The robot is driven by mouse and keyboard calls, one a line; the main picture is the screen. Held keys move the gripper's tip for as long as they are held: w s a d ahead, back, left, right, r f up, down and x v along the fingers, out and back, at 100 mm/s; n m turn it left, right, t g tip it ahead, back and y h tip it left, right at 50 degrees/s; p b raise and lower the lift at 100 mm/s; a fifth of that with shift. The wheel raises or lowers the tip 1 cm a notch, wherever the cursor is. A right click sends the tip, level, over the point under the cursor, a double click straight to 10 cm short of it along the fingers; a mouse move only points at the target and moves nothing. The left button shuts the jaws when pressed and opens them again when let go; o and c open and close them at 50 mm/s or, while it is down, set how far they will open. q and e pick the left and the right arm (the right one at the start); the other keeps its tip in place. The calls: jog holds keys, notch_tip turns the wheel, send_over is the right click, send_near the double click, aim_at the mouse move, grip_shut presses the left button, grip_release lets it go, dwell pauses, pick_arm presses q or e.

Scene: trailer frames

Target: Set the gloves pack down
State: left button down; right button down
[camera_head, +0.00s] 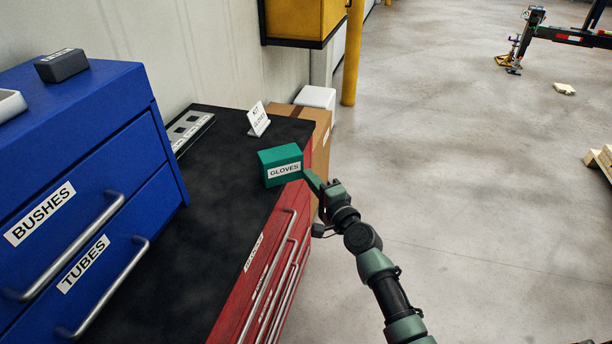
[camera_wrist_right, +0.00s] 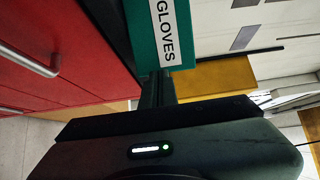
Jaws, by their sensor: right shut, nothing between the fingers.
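The green gloves pack (camera_head: 279,157), with a white GLOVES label, appears to rest upright on the black top (camera_head: 226,179) of the red cabinet, by its right edge. In the right wrist view the pack (camera_wrist_right: 143,40) shows just beyond the fingertips. My right gripper (camera_head: 312,180) is at the pack's right side, shut with nothing in its fingers. Whether its tips touch the pack I cannot tell. A white KIT GLOVES sign (camera_head: 258,119) stands behind the pack on the same top. My left gripper is not in view.
A blue drawer cabinet (camera_head: 100,130) marked BUSHES and TUBES stands at the left. A grey slotted tray (camera_head: 190,132) lies at the back of the black top. A cardboard box (camera_head: 322,125) stands behind the red cabinet (camera_head: 250,290). The floor at right is mostly clear.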

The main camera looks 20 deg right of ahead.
aim_at(283, 176)
jog(key=shift+w+a, duration=0.35)
jog(key=shift+a, duration=0.25)
jog(key=w+a, duration=0.1)
jog(key=a, duration=0.1)
jog(key=w+a, duration=0.1)
jog(key=a, duration=0.1)
jog(key=w+a, duration=0.2)
jog(key=shift+d, duration=0.15)
